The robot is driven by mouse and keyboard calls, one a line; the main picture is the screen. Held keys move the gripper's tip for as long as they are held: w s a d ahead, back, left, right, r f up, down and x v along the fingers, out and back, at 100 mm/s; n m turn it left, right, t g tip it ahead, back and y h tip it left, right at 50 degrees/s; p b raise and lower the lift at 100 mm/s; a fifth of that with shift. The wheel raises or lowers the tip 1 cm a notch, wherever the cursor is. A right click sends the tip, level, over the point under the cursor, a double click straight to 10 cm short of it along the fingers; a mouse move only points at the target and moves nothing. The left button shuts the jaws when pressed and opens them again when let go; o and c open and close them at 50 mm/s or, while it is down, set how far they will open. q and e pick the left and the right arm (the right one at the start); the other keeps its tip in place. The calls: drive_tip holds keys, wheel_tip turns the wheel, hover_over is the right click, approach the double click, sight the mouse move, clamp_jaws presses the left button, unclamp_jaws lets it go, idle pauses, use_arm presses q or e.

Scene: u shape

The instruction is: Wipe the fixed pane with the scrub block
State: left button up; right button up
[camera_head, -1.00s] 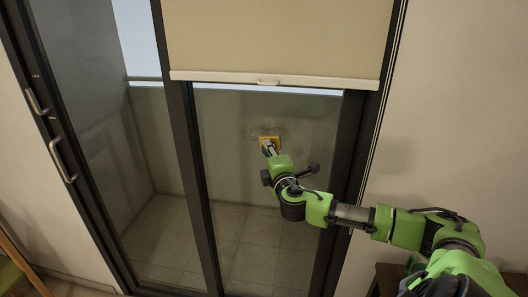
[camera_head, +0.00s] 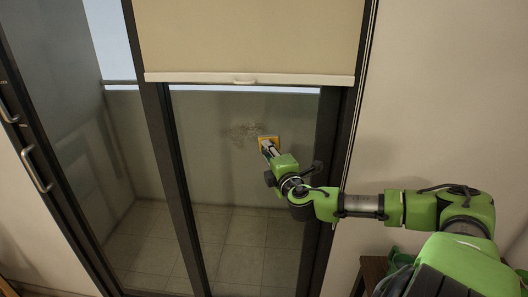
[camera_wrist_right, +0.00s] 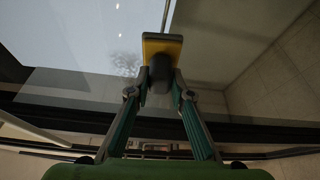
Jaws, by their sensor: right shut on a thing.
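The fixed pane (camera_head: 220,180) is the right-hand glass under the blind. A dark smudge (camera_head: 243,132) marks it, just left of the scrub block. The scrub block (camera_head: 268,141) is yellow and is at the pane; I cannot tell whether it touches the glass. My right gripper (camera_head: 266,149) is shut on it. In the right wrist view the block (camera_wrist_right: 163,42) shows yellow with a dark grip between the fingertips (camera_wrist_right: 161,75). The smudge (camera_wrist_right: 126,63) shows there left of the block. My left gripper is not in view.
A beige blind (camera_head: 245,35) with a pale bottom bar covers the pane's upper part. A sliding door with handles (camera_head: 38,170) stands at the left. Dark frame posts (camera_head: 170,140) edge the pane. A brown wooden piece (camera_head: 372,268) is at the lower right, below my arm.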

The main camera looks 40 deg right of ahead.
sight(262, 147)
drive_tip(key=shift+r+p, duration=1.1)
drive_tip(key=shift+r, duration=0.2)
drive_tip(key=shift+w+a+f+b, duration=0.1)
drive_tip(key=shift+w+a+b, duration=0.25)
drive_tip(key=shift+w+a, duration=0.3)
drive_tip(key=shift+w+a+r+p, duration=1.35)
drive_tip(key=shift+w+a, duration=3.15)
drive_tip(key=shift+w, duration=0.95)
drive_tip(key=shift+s+d+f+p, duration=0.1)
drive_tip(key=shift+s+d+p, duration=0.2)
drive_tip(key=shift+s+d, duration=1.6)
drive_tip(key=shift+s+d+p, duration=0.25)
drive_tip(key=shift+s+d, duration=1.3)
drive_tip(key=shift+s, duration=0.65)
drive_tip(key=shift+s+d+f+p, duration=0.1)
drive_tip(key=shift+s+d+p, duration=0.2)
drive_tip(key=shift+s+d, duration=1.6)
drive_tip(key=shift+s+a, duration=0.15)
